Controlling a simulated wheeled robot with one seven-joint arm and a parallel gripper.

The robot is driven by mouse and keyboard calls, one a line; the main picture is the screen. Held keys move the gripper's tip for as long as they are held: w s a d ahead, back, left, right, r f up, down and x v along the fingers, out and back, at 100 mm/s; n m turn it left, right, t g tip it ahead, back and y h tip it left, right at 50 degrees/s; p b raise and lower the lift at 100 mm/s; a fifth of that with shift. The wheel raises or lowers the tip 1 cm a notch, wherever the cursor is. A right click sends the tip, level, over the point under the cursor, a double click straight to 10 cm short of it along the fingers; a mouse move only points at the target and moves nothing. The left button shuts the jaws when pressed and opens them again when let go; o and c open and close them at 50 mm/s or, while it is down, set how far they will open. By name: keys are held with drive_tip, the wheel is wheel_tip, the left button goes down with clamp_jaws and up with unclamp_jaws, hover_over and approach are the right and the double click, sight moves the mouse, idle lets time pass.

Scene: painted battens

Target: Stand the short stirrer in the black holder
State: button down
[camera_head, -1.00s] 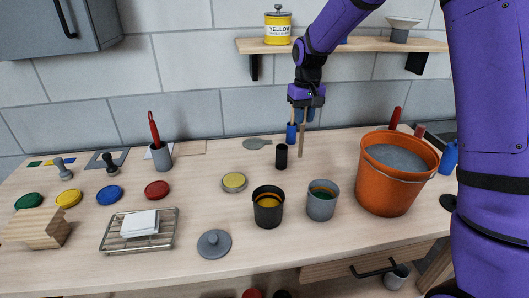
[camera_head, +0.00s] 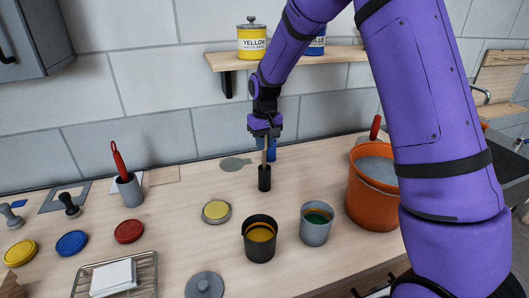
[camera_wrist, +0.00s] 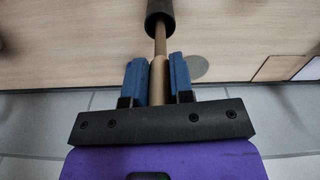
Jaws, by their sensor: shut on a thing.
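The short stirrer (camera_wrist: 160,40) is a thin wooden rod, held upright between the blue fingers of my gripper (camera_head: 266,150). My gripper is shut on it, as the wrist view also shows (camera_wrist: 158,80). The black holder (camera_head: 264,181) is a small dark upright cylinder on the table, right below the fingers. In the wrist view the stirrer's lower end meets the mouth of the holder (camera_wrist: 158,12) and seems to go into it. How deep it sits is hidden.
A dark pot with yellow paint (camera_head: 259,246) and a grey pot with green paint (camera_head: 315,230) stand in front of the holder. An orange bucket (camera_head: 371,205) stands to the right. A grey flat shape (camera_head: 235,163) lies behind.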

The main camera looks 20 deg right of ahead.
drive_tip(key=shift+f, duration=1.7)
drive_tip(key=c, duration=1)
unclamp_jaws()
wheel_tip(320, 180, up, 12)
drive_tip(key=shift+s+r, duration=0.1)
drive_tip(key=shift+r, duration=0.1)
drive_tip(key=s+d+r+t, duration=0.3)
drive_tip(key=s+d+r, duration=0.1)
drive_tip(key=s+r, duration=1.1)
drive_tip(key=s+d+f+m+t, duration=0.1)
drive_tip(key=s+d+t, duration=0.1)
drive_tip(key=s, duration=1.9)
drive_tip(key=shift+s+d+f+m, duration=0.2)
drive_tip(key=shift+s+d+m, duration=0.15)
drive_tip(key=shift+d, duration=0.1)
